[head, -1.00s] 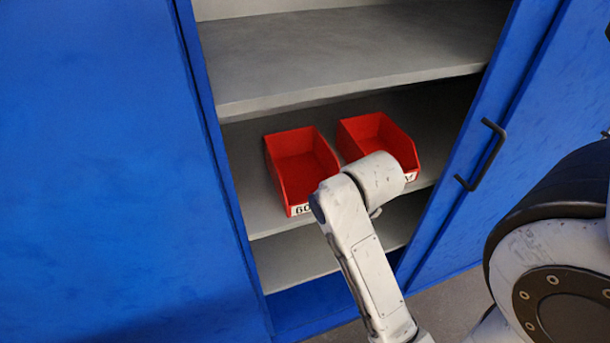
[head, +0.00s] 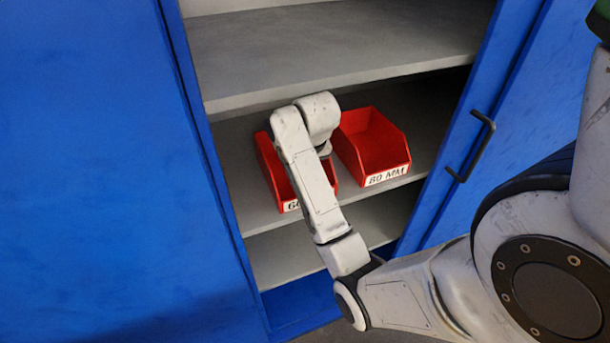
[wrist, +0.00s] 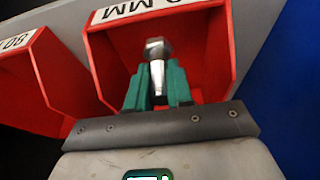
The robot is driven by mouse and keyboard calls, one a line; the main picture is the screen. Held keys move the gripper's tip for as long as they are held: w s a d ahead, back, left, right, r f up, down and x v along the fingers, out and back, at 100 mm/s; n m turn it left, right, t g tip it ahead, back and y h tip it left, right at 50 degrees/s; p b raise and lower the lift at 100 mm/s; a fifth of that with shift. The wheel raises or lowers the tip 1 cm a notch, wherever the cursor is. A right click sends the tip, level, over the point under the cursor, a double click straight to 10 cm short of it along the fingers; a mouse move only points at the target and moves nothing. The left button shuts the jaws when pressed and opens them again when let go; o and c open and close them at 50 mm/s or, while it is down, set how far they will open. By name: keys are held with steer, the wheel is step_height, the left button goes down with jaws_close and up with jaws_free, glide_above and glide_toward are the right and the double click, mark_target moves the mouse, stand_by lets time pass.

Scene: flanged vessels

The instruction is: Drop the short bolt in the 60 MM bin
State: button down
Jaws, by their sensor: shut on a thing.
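The 60 MM bin is the left red bin (head: 268,165) on the middle shelf, its label partly hidden by my arm. In the wrist view this bin (wrist: 104,62) fills the middle, its label partly cut off at the top. My gripper (wrist: 158,88) has green fingers shut on a short silver bolt (wrist: 156,52), gripped by its shank with the head sticking out. The bolt shows against the opening of the 60 MM bin; its exact height over the floor is unclear. My arm hides the gripper and bolt in the head view.
The 80 MM bin (head: 372,145) stands just right of the 60 MM bin; it also shows at the left of the wrist view (wrist: 40,75). Blue cabinet doors flank the opening, the right one with a black handle (head: 472,147).

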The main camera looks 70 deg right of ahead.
steer(key=shift+s+a+f, duration=0.1)
steer(key=shift+f, duration=1.6)
steer(key=shift+f, duration=0.6)
steer(key=c, duration=1)
jaws_free()
steer(key=shift+r, duration=0.1)
